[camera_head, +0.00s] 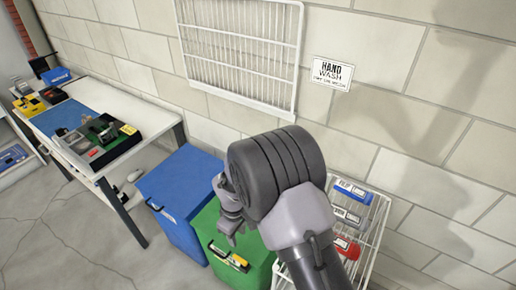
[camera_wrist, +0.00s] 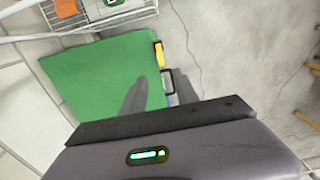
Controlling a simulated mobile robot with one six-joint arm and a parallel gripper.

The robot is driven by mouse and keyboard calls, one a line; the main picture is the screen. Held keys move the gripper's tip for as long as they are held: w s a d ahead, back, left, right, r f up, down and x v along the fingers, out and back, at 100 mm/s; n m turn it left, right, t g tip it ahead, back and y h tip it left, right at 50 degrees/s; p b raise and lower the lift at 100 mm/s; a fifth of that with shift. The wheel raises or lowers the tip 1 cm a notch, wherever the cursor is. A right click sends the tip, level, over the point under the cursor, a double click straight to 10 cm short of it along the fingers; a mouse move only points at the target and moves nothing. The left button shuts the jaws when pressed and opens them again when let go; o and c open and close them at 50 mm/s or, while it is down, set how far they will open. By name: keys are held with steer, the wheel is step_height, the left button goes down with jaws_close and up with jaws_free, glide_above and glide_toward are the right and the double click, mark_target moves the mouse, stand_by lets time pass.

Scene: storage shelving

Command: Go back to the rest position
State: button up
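My gripper (camera_head: 232,226) hangs in front of and above the green bin (camera_head: 252,273) in the head view, with my arm reaching up from the lower right. In the wrist view my gripper (camera_wrist: 158,80) shows two dark fingers standing apart, with nothing held between them. The green bin (camera_wrist: 88,72) lies below and beyond the fingers there, with a yellow and black piece at its edge. I cannot judge the exact height of the gripper above the bin.
A blue bin (camera_head: 180,185) stands left of the green one. A white wire rack (camera_head: 378,215) with several labelled items is close on the right. A workbench (camera_head: 150,128) with tools runs along the left. A wire grid (camera_head: 240,45) hangs on the wall. Floor (camera_head: 50,235) is open at lower left.

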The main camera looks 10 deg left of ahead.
steer(key=d+r+m+t+y, duration=0.1)
steer(key=d+r+m, duration=0.2)
steer(key=d+r, duration=0.35)
steer(key=s+d+r+m+t+b, duration=0.1)
steer(key=d+r+m, duration=0.2)
steer(key=r, duration=0.7)
steer(key=d+r+m+y, duration=0.1)
steer(key=d+r+m, duration=0.2)
steer(key=d+r, duration=0.35)
steer(key=s+d+r+m+t, duration=0.2)
steer(key=s+d+r+m, duration=0.2)
steer(key=s, duration=0.4)
steer(key=s+d+r+m+t, duration=0.1)
steer(key=s+d+r+m, duration=0.3)
steer(key=s, duration=0.4)
steer(key=shift+d+r+m+t+b, duration=0.4)
steer(key=shift+m+b, duration=0.05)
steer(key=shift+m, duration=0.05)
steer(key=shift+c, duration=0.3)
